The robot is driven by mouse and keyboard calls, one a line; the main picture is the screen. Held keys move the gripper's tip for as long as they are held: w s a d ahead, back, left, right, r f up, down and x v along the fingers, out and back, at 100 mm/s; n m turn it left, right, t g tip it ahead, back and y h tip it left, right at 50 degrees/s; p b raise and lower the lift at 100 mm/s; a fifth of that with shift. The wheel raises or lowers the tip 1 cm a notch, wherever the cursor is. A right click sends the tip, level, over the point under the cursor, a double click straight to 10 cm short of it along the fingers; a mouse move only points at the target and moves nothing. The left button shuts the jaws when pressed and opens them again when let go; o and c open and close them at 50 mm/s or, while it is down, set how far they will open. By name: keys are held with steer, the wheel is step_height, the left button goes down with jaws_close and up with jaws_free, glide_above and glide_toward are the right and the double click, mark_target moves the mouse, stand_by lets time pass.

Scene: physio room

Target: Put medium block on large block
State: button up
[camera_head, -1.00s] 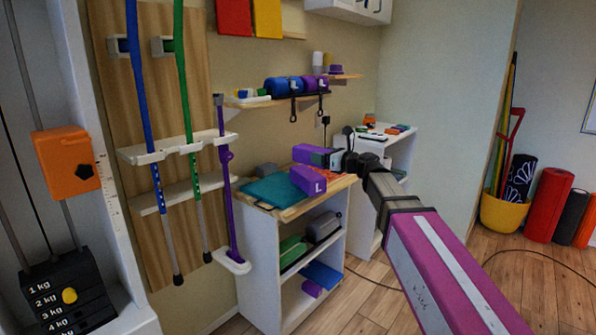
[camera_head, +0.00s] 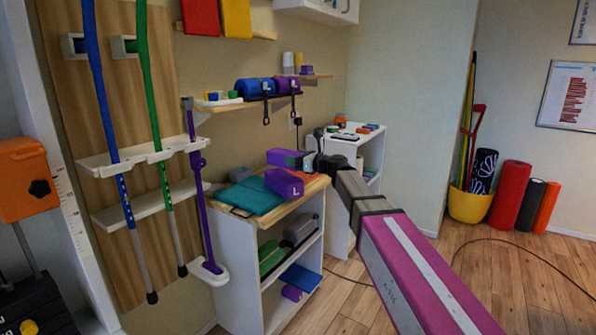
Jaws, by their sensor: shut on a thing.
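The large block (camera_head: 284,183) is purple with a white "L" on its end. It rests on the wooden top of the low white cabinet, at the edge of a teal folded cloth or mat. My gripper (camera_head: 307,162) is over the right part of this top, behind the large block in the picture. It is shut on a purple block (camera_head: 282,157), which I take as the medium block; its label cannot be read. This block appears just behind and above the large block; whether they touch cannot be told. The fingers are small and partly hidden.
The teal mat (camera_head: 246,197) covers the left of the cabinet top (camera_head: 313,187), with a grey block (camera_head: 240,174) behind it. A wall shelf (camera_head: 240,106) with rolls and hanging straps is above. A second white cabinet (camera_head: 372,153) stands behind my arm. Poles hang at left.

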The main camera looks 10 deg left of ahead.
steer(key=shift+w+d+f, duration=0.35)
steer(key=shift+w+f, duration=0.05)
steer(key=shift+w, duration=0.2)
steer(key=shift+f, duration=2)
steer(key=shift+f, duration=0.1)
steer(key=o, duration=1)
steer(key=shift+c, duration=0.2)
